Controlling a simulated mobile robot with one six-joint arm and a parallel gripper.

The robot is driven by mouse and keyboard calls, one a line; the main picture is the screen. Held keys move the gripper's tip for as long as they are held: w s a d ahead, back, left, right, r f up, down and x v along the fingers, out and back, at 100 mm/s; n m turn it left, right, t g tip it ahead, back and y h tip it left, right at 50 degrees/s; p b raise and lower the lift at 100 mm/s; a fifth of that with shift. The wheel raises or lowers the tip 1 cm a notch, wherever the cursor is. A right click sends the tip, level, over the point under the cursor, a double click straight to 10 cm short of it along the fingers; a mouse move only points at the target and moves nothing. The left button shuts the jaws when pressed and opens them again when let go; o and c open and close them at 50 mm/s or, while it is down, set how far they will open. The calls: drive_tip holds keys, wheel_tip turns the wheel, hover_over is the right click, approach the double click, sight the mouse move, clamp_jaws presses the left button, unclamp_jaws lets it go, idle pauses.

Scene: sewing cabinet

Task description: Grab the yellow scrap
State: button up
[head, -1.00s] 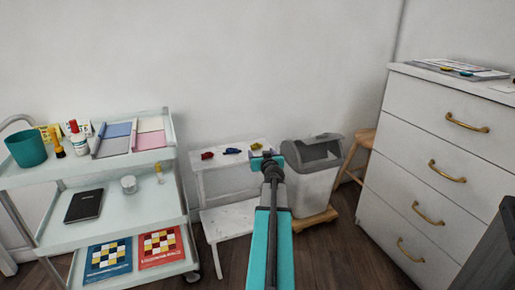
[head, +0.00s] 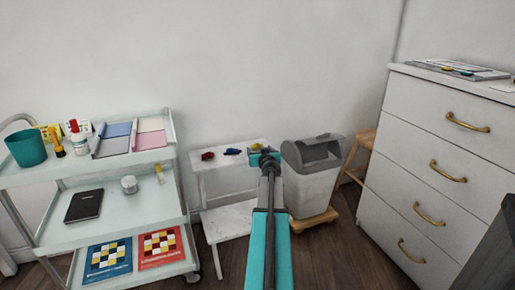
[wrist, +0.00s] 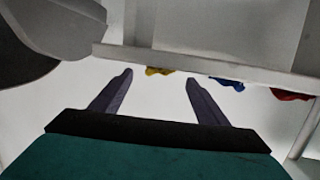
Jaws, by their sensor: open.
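The yellow scrap (head: 256,147) lies at the right end of the small white step stool's top (head: 215,152). My gripper (head: 264,157) is just in front of it in the head view and partly covers it. In the wrist view, where the stool appears upside down, the yellow scrap (wrist: 160,71) shows between the tips of my open gripper (wrist: 158,77), beyond them. Nothing is between the fingers. The gap to the scrap is hard to judge.
A blue scrap (head: 231,151) and a red scrap (head: 207,156) lie left of the yellow one. A grey-lidded bin (head: 316,180) stands close on the right. A white cart (head: 110,185) is at the left and a drawer cabinet (head: 430,160) at the right.

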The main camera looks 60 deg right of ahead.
sight(258, 149)
drive_tip(key=shift+f+b+x, duration=0.1)
drive_tip(key=shift+b+x, duration=0.15)
drive_tip(key=shift+x, duration=0.6)
drive_tip(key=shift+f+b+x, duration=0.15)
drive_tip(key=shift+b+x, duration=0.05)
drive_tip(key=shift+x, duration=1.5)
drive_tip(key=shift+w+a+f, duration=0.1)
drive_tip(key=c, duration=1.2)
